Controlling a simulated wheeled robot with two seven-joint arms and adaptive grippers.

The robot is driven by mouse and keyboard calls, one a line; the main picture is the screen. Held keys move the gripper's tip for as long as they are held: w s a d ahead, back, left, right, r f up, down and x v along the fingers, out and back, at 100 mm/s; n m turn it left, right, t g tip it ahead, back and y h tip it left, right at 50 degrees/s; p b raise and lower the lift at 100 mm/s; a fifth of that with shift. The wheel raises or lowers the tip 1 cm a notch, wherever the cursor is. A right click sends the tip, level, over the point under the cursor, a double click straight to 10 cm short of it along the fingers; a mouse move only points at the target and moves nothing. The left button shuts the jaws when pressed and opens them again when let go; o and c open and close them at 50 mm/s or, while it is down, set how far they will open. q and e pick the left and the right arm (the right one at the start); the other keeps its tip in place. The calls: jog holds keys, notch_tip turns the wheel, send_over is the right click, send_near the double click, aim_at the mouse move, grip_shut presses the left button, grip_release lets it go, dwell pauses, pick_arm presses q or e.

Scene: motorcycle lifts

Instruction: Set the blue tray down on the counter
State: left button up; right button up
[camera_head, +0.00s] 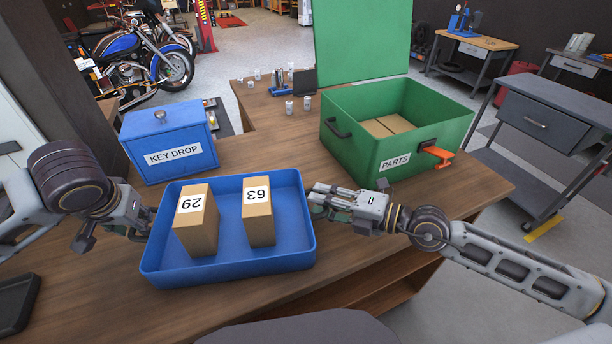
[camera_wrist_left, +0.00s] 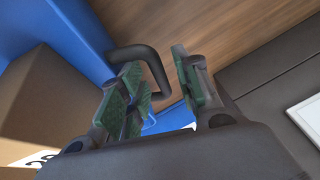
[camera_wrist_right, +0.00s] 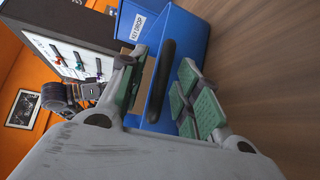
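The blue tray (camera_head: 280,262) sits level at the front of the wooden counter (camera_head: 370,240). I see no clear gap under it. It holds two upright cardboard boxes, labelled 29 (camera_head: 197,230) and 63 (camera_head: 258,215), with labels upside down to me. My left gripper (camera_head: 143,222) is at the tray's left side. In the left wrist view the dark handle (camera_wrist_left: 150,65) runs between its spread fingers (camera_wrist_left: 160,95). My right gripper (camera_head: 318,205) is at the right side. In the right wrist view the other dark handle (camera_wrist_right: 163,75) lies between its spread fingers (camera_wrist_right: 160,95).
A blue key drop box (camera_head: 165,150) stands just behind the tray. An open green parts bin (camera_head: 385,130) with boxes inside stands behind right. Small cans (camera_head: 288,108) stand farther back. A dark flat item (camera_head: 15,300) lies at front left. Counter beside the right gripper is clear.

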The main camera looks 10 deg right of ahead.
pick_arm(q)
jog(key=v, duration=1)
jog(key=shift+r, duration=0.15)
pick_arm(e)
jog(key=shift+s+d, duration=0.25)
jog(key=shift+d, duration=0.1)
dwell(0.7)
jog(key=shift+s+d, duration=0.2)
jog(key=shift+d, duration=0.05)
jog(key=shift+v, duration=1.4)
jog(key=shift+v, duration=1.55)
jog(key=shift+r, duration=0.1)
